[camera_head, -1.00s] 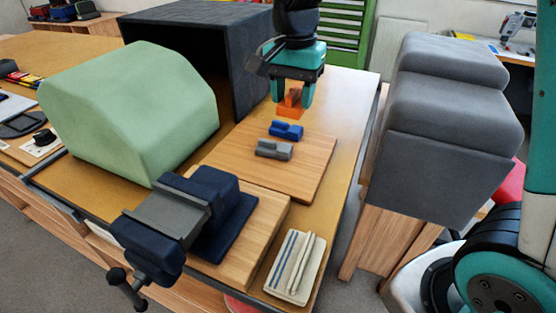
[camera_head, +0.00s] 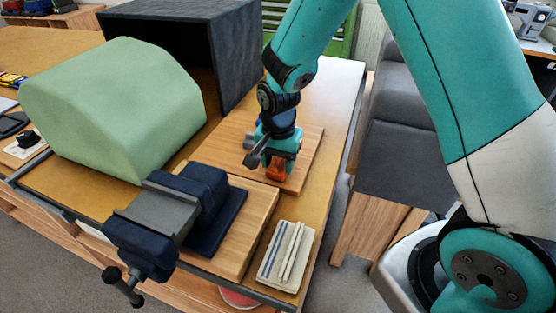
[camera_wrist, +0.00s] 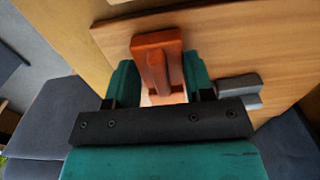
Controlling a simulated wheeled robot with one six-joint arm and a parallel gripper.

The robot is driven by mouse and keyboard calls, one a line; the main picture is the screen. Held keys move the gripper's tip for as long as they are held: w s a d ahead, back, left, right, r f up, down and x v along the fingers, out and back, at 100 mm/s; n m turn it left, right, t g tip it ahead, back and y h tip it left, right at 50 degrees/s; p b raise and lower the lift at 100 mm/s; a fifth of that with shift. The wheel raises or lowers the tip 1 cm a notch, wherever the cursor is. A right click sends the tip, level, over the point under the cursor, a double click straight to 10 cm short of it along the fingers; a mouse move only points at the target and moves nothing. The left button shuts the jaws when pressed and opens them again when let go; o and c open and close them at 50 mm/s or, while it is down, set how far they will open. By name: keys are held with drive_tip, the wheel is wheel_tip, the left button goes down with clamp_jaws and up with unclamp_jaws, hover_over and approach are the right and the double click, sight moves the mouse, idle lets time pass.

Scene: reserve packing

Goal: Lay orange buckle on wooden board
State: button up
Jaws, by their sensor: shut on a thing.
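My gripper (camera_head: 272,162) is shut on the orange buckle (camera_head: 277,170), low over the near right part of the wooden board (camera_head: 312,148). In the wrist view the orange buckle (camera_wrist: 157,58) sits between the two teal fingers (camera_wrist: 160,84), with the board (camera_wrist: 240,42) behind it. I cannot tell whether the buckle touches the board. A grey buckle (camera_wrist: 241,88) lies on the board, just right of the right finger in the wrist view.
A dark blue vise (camera_head: 188,208) stands on a second wooden base (camera_head: 258,215) at the front. A pale tray with rods (camera_head: 285,256) lies to its right. A green rounded block (camera_head: 115,105) and a dark open box (camera_head: 235,55) stand to the left and behind.

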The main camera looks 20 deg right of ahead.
sight(278, 163)
drive_tip(key=shift+f, duration=0.2)
drive_tip(key=o, duration=1)
drive_tip(key=shift+c, duration=0.2)
wheel_tip(278, 163, up, 13)
drive_tip(key=b, duration=0.2)
drive_tip(key=s+a+r+n+y, duration=0.1)
drive_tip(key=s+a+r+n, duration=0.1)
drive_tip(key=s+n, duration=0.3)
drive_tip(key=s+a+r+n+y, duration=0.1)
drive_tip(key=s+a+r+n, duration=0.1)
drive_tip(key=s+n, duration=0.3)
drive_tip(key=s+a+r+n+y, duration=0.2)
drive_tip(key=s+n, duration=0.4)
drive_tip(key=s, duration=0.5)
drive_tip(key=shift+s+a+r, duration=0.3)
drive_tip(key=shift+s+r, duration=0.05)
drive_tip(key=shift+s, duration=0.05)
